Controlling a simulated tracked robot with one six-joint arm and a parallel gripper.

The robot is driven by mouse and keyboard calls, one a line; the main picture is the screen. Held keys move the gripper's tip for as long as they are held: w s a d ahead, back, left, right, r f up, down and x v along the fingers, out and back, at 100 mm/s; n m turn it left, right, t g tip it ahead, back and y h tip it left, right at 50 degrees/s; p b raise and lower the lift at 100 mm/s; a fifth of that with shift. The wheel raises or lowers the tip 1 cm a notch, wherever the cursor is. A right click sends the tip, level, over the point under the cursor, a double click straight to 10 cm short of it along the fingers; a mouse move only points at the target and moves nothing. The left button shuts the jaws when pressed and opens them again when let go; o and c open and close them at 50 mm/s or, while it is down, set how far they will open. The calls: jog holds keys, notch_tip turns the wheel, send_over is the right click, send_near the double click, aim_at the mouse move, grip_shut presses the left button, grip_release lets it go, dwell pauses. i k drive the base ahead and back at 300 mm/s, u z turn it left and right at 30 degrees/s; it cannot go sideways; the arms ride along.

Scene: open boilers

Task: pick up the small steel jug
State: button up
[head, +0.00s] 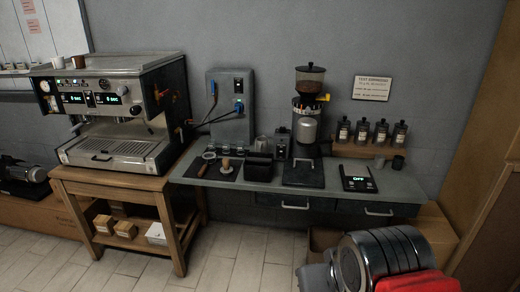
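A small steel vessel (262,143), which looks like the small steel jug, stands at the back of the grey counter (225,176). It is behind a black box (259,167), which hides its lower part. It is small in the picture and its handle and spout cannot be made out. My gripper is not in view. A rounded metal part with a red piece at the bottom right looks like part of my arm, well in front of the counter and apart from the jug.
A coffee grinder (308,115) stands right of the jug, with a scale (358,180) and several bottles (381,133) further right. A portafilter (208,157) and tamper (225,168) lie left. An espresso machine (115,110) stands on a wooden table (120,182). Tiled floor (225,262) is clear in front.

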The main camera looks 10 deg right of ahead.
aim_at(262, 143)
jog(key=i, duration=1.4)
jog(key=u, duration=0.7)
jog(key=i, duration=1.25)
jog(key=u, duration=0.45)
